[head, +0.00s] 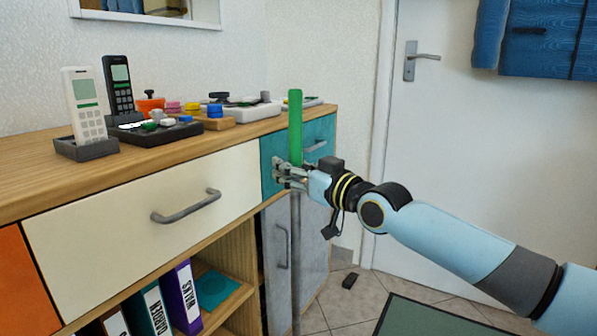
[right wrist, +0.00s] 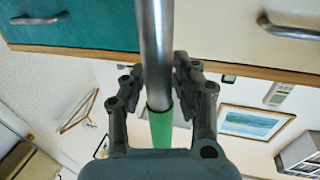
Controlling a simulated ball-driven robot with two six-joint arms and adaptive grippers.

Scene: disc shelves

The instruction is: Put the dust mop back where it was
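The dust mop shows as a green handle (head: 295,125) on a grey metal pole (head: 296,250). It stands about upright in front of the cabinet's right end. Its lower end is out of view. My right gripper (head: 290,176) is shut on the pole just below the green grip. In the right wrist view the fingers of this gripper (right wrist: 159,85) press on both sides of the metal pole (right wrist: 155,40), with the green grip (right wrist: 160,128) beyond. My left gripper is not in view.
The wooden cabinet (head: 200,158) has a cream drawer (head: 130,225) and a teal drawer (head: 322,130) with protruding handles. Phones (head: 84,105) and small items stand on top. A white door (head: 440,150) is behind.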

